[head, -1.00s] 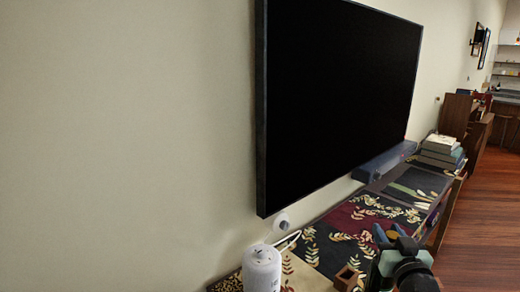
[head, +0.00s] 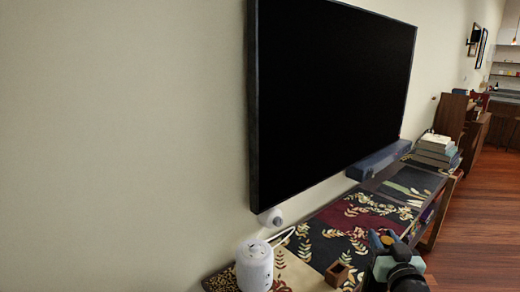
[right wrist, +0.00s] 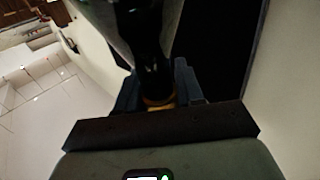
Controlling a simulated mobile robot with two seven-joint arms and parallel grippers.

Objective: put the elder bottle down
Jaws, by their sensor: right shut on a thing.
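My right gripper (head: 384,240) is at the lower right of the head view, in front of the long shelf top. It is shut on the elder bottle, whose small gold-coloured top (head: 387,240) shows between the blue fingers. The rest of the bottle is hidden in that view. In the right wrist view the bottle's dark neck (right wrist: 150,55) runs between the fingers (right wrist: 157,98), with an orange-yellow band near the fingertips. I cannot tell whether its base touches anything. My left gripper is not in view.
The patterned shelf top (head: 345,215) runs along the wall below a large black screen (head: 335,95). A white cylinder (head: 254,268) and a small wooden box (head: 337,273) stand at the near end. Stacked books (head: 436,150) are at the far end. The middle is mostly clear.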

